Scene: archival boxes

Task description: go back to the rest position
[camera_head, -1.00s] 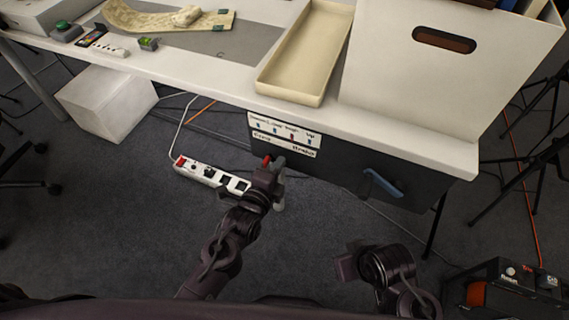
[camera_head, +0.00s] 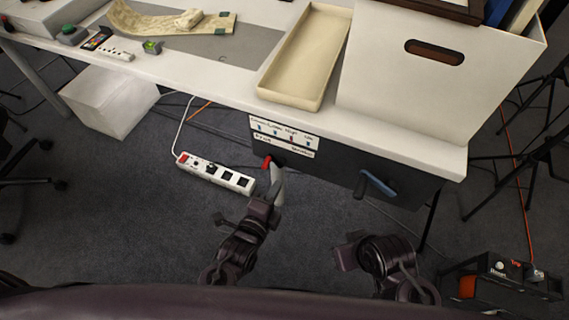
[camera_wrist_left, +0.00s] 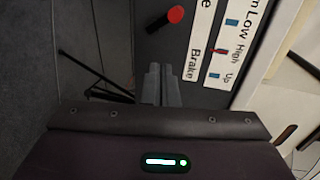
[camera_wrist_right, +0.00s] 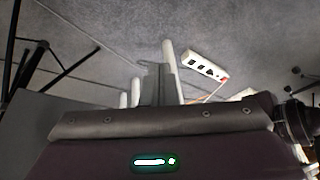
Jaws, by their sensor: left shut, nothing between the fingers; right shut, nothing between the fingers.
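My left gripper (camera_head: 277,176) is in front of the dark panel (camera_head: 330,172) under the table edge. Its grey fingers are together and empty, and they also show in the left wrist view (camera_wrist_left: 161,84). The red-tipped lever (camera_head: 267,162) on the panel is close beyond the fingertips in the head view; in the left wrist view a gap shows between the red tip (camera_wrist_left: 176,14) and the fingers. My right arm is low at the right in the head view, its fingers not clear there. In the right wrist view my right gripper (camera_wrist_right: 158,82) is shut and empty over the carpet.
A label strip (camera_head: 284,135) and a blue handle (camera_head: 378,184) are on the panel. A power strip (camera_head: 215,173) lies on the carpet, with a white cube (camera_head: 108,101) left of it. A dark case (camera_head: 503,276) stands at lower right. The table (camera_head: 205,83) overhangs.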

